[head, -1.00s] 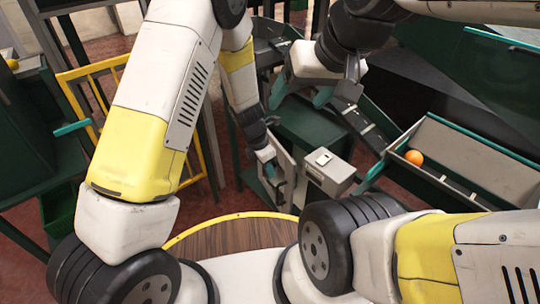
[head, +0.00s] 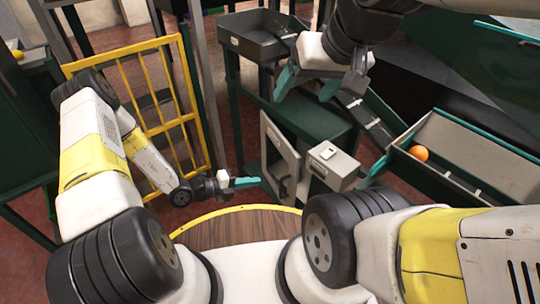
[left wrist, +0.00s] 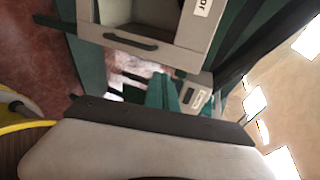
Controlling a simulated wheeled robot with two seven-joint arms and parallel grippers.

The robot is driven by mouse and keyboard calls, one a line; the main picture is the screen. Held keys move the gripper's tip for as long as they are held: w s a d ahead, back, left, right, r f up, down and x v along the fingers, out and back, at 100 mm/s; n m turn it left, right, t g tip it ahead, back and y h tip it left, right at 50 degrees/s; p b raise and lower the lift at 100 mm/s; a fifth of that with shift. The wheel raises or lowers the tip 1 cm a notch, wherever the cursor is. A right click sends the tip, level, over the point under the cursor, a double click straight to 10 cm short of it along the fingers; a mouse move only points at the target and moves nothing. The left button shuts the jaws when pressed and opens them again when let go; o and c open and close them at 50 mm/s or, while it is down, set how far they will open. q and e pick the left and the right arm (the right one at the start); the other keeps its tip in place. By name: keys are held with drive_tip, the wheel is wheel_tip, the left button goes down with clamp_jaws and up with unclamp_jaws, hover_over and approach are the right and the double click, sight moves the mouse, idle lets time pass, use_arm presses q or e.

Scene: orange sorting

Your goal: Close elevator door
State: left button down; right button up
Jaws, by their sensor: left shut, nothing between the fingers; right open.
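In the left wrist view, a grey panel with a black handle (left wrist: 130,41) and a label ending in "or" fills the top. My left gripper (head: 246,182) is shut and empty, just left of the panel's lower edge; its teal fingers show in the wrist view (left wrist: 160,92). My right gripper (head: 306,87) is open and empty, above the green table.
A yellow barred gate (head: 155,95) stands at the left. A dark tray (head: 255,42) is at the back. An orange (head: 419,153) lies in a grey trough (head: 455,140) at the right. The red floor between the gate and the grey panel is largely clear.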

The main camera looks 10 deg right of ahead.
sight(293, 174)
use_arm(q)
drive_tip(key=x, duration=0.8)
drive_tip(key=r+x, duration=0.1)
drive_tip(key=x, duration=0.4)
drive_tip(key=shift+d, duration=0.1)
drive_tip(key=shift+w+d, duration=0.1)
drive_tip(key=shift+d, duration=0.25)
